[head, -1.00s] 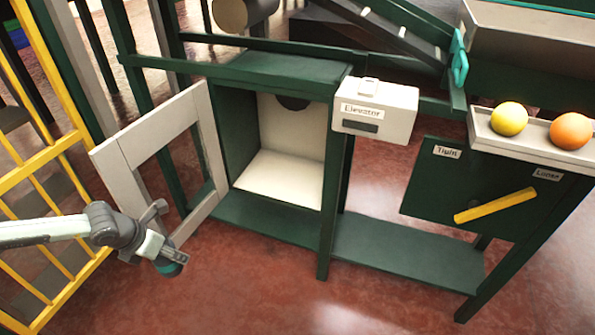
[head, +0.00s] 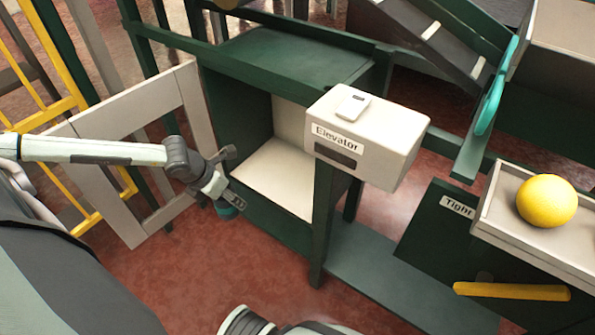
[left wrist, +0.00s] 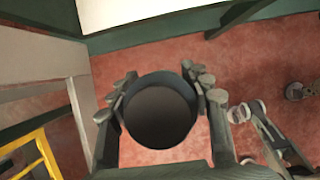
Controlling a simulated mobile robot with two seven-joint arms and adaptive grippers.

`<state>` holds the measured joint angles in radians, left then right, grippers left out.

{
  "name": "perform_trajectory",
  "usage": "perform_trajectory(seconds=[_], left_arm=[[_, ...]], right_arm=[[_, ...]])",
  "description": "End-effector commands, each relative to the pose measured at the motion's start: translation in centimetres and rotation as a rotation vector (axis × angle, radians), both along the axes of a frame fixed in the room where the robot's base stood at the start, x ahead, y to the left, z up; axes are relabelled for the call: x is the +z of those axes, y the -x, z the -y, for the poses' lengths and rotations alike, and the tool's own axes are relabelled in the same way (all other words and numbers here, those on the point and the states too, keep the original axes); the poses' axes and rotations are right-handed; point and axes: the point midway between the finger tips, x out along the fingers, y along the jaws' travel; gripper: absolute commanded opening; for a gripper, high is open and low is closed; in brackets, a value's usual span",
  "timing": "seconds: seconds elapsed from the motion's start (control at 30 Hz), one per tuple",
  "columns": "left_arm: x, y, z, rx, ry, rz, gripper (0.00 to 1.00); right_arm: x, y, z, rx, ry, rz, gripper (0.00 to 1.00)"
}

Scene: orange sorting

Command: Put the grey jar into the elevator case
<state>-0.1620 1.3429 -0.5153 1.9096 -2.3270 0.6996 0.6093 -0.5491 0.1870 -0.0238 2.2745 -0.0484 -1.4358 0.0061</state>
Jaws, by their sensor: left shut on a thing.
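The grey jar (left wrist: 160,110) shows as a dark round shape in the left wrist view, between the fingers of my left gripper. My left gripper (head: 226,200) is shut on it, in front of the elevator case's opening at its lower left. In the head view the jar is hard to make out; only a small teal part shows at the fingertips. The elevator case (head: 222,125) is a dark green box with a pale interior, and its front is open. Its light grey framed door (head: 88,185) stands swung open to the left.
A white box labelled Elevator (head: 375,135) is mounted at the case's right front corner. A yellow fence (head: 30,125) stands at the left. A tray (head: 482,215) with a yellow ball (head: 547,201) is at the right, above a yellow lever (head: 512,291). Red floor is clear in front.

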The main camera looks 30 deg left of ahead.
Motion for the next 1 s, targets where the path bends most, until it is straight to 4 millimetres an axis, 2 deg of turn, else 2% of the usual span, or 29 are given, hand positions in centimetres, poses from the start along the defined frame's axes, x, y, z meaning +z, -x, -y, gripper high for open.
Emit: perform_trajectory(seconds=[0.17, 0.5, 0.7, 0.83, 1.0], left_arm=[[0.1, -2.8, 0.3, 0.004, 0.005, 0.011, 0.13], [0.2, -11.8, 1.1, 0.003, 0.006, 0.009, 0.13], [0.1, -16.3, 1.4, 0.001, 0.004, 0.006, 0.13], [0.0, -17.6, 1.5, 0.0, 0.002, 0.002, 0.13], [-0.7, -17.9, 1.5, 0.001, 0.001, -0.001, 0.13]], right_arm=[[0.4, 0.2, 0.0, 0.0, 0.003, 0.002, 0.4], [0.9, 0.2, 0.0, -0.001, 0.004, 0.005, 0.4], [1.0, 0.2, 0.0, -0.001, 0.005, 0.006, 0.4], [1.1, 0.3, 0.0, -0.001, 0.005, 0.006, 0.4], [1.1, 0.3, 0.0, -0.002, 0.006, 0.003, 0.4]])
